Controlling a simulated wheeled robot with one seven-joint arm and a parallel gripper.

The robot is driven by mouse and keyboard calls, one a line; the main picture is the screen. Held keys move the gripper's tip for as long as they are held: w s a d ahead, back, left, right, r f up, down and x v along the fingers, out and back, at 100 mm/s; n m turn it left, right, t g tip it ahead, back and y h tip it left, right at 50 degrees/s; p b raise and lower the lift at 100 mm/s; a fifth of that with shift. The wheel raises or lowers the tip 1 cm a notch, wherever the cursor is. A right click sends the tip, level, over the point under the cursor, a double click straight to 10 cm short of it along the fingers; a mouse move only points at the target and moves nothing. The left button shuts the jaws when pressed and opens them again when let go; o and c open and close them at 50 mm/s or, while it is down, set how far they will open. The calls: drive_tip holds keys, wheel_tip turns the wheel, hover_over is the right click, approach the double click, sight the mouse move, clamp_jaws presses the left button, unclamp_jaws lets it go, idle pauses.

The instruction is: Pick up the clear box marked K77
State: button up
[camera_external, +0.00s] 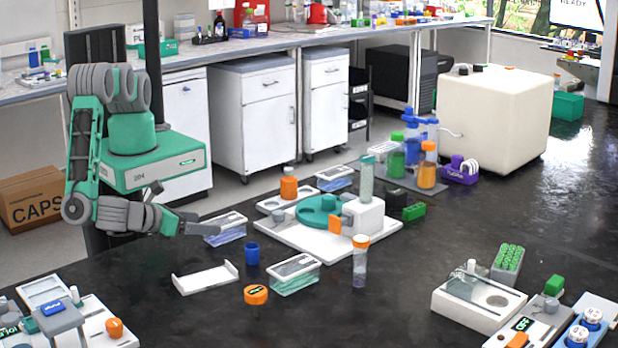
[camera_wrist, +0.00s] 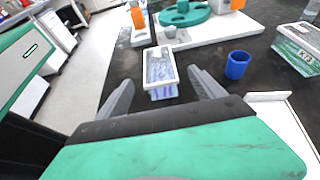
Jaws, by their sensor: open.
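A clear box (camera_external: 225,230) with a pale lid and a bluish lower part sits on the dark bench, just beyond my gripper (camera_external: 192,224). In the wrist view this box (camera_wrist: 162,75) lies ahead between my two spread fingers (camera_wrist: 161,80), and they do not grip it. Its marking is too small to read. A second clear box with a greenish lower part (camera_external: 293,275) stands nearer the camera; in the wrist view it (camera_wrist: 300,46) is at the far right, with blurred lettering. I cannot tell which box is marked K77.
A blue cup (camera_external: 252,254) and a white tray (camera_external: 205,278) stand right of my gripper. A white platform with a green disc (camera_external: 320,209) lies beyond. Another clear box (camera_external: 335,179) and an orange-filled bottle (camera_external: 289,187) stand at the back edge.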

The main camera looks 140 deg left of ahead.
sight(223, 228)
drive_tip(key=a+f+b, duration=0.2)
drive_tip(key=b, duration=0.2)
drive_tip(key=shift+a+b, duration=0.35)
drive_tip(key=shift+b, duration=0.3)
drive_tip(key=x, duration=0.4)
drive_tip(key=shift+a, duration=0.35)
drive_tip(key=c, duration=1.6)
